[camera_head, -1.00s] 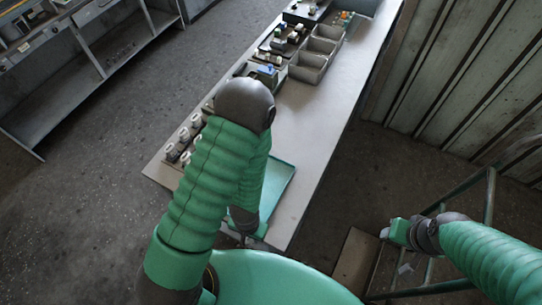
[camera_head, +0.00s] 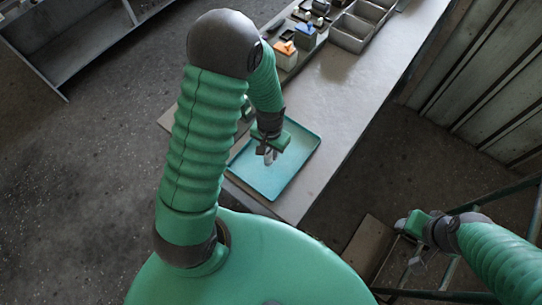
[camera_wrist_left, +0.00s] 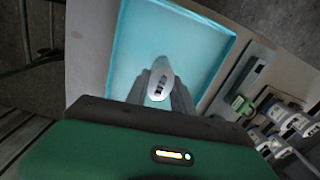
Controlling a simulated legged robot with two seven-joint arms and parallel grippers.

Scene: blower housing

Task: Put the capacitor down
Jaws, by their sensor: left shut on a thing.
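The capacitor is a white rounded cylinder with dark markings, seen end-on in the left wrist view (camera_wrist_left: 160,88). My left gripper (camera_head: 268,155) is shut on it, with a finger on either side in the wrist view (camera_wrist_left: 161,92). In the head view the capacitor (camera_head: 270,158) shows as a small pale piece at the fingertips. It is over the teal tray (camera_head: 294,165), which also fills the upper middle of the wrist view (camera_wrist_left: 205,35). I cannot tell whether the capacitor touches the tray floor. My right gripper (camera_head: 404,225) is off the table at the right; its fingers are too small to read.
The grey table (camera_head: 345,95) has free room right of the tray. Grey bins (camera_head: 350,32) and boxes with orange (camera_head: 286,50) and blue (camera_head: 305,36) tops stand farther back. Several white cylindrical parts (camera_wrist_left: 285,118) sit beside the tray. A metal wall stands at right.

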